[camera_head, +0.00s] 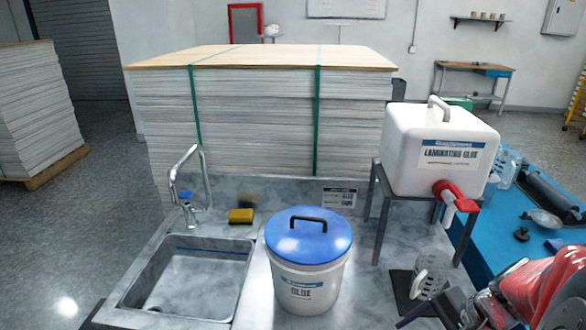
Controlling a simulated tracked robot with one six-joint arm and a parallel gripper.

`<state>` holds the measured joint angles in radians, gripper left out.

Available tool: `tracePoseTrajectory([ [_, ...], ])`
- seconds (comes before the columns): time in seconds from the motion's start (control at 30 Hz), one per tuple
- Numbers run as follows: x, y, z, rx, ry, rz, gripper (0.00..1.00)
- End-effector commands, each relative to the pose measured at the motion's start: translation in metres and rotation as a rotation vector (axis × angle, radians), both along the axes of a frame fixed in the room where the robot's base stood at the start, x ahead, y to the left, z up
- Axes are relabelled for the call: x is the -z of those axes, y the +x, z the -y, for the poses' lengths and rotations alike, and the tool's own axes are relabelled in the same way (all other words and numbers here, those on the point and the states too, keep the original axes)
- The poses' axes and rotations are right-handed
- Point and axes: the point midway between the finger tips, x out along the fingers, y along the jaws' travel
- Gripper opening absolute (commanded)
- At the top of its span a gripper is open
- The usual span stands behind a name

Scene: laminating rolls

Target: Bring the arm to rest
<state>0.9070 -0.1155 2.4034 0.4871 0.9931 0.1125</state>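My arm (540,297), coral red with dark and grey parts, enters at the bottom right corner. My gripper (432,312) is the dark part at its left end, low in the picture and partly cut off by the bottom edge. It is close to a clear jug (432,268) that stands below the red tap of the glue container. I cannot tell whether the gripper touches the jug or how far its fingers are apart.
A white laminating glue container (438,150) with a red tap (454,196) sits on a grey stand (378,215). A blue-lidded glue bucket (307,250) and a sink (188,275) are left. A blue surface (468,245) with several items is right. Stacked boards (260,110) stand behind.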

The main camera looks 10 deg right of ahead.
Motion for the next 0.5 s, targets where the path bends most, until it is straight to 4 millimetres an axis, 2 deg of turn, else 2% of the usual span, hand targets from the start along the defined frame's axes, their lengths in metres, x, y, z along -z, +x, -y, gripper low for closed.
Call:
tracePoseTrajectory([
  [0.2, -0.019, 0.0, -0.024, -0.284, -0.195, 0.008, 0.81],
  [0.5, -0.049, 0.005, -0.053, -0.612, -0.429, 0.053, 0.81],
])
